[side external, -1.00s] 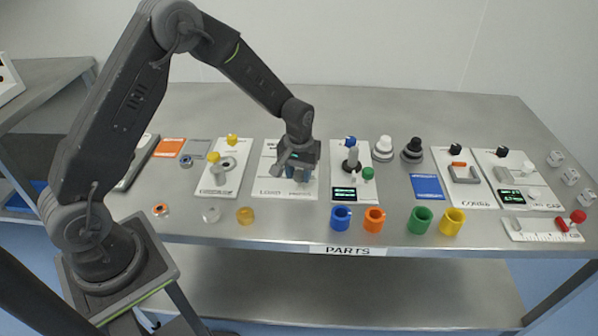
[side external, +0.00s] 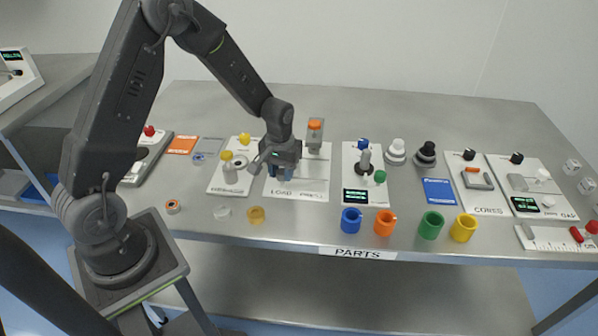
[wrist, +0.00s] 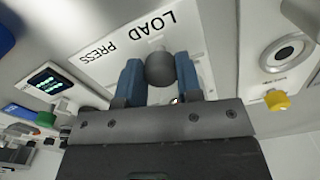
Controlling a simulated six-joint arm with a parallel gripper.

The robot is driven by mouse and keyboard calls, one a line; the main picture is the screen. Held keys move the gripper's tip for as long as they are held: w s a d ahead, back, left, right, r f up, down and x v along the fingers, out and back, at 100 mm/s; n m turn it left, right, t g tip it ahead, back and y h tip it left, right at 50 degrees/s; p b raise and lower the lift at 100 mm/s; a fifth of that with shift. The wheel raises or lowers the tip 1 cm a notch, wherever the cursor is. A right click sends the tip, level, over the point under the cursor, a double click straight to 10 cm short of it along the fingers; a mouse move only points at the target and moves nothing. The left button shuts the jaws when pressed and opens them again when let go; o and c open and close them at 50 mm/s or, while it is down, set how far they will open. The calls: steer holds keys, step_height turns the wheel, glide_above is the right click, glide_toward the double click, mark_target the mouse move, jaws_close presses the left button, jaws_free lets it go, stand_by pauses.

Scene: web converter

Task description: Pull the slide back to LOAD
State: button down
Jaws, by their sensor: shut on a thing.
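The slide plate (side external: 313,183) is a white panel lettered LOAD on its left and PRESS on its right in the side view. The same lettering shows on the plate in the wrist view (wrist: 112,62). My gripper (side external: 282,174) is low over the LOAD end, just behind that word. In the wrist view my gripper (wrist: 160,82) has its two blue fingers on either side of a dark round knob (wrist: 160,68), shut on it. The knob is beside the LOAD word. The slide below the knob is mostly hidden by the fingers.
A grey block with an orange top (side external: 315,126) stands at the plate's back right. A panel with yellow knobs (side external: 229,180) is close on the left; a panel with a green display (side external: 356,196) is on the right. Coloured rings (side external: 351,221) line the front edge.

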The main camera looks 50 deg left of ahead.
steer(key=shift+s+a, duration=0.2)
steer(key=shift+a, duration=0.05)
steer(key=c, duration=0.8)
jaws_free()
step_height(320, 180, up, 14)
steer(key=shift+f, duration=0.1)
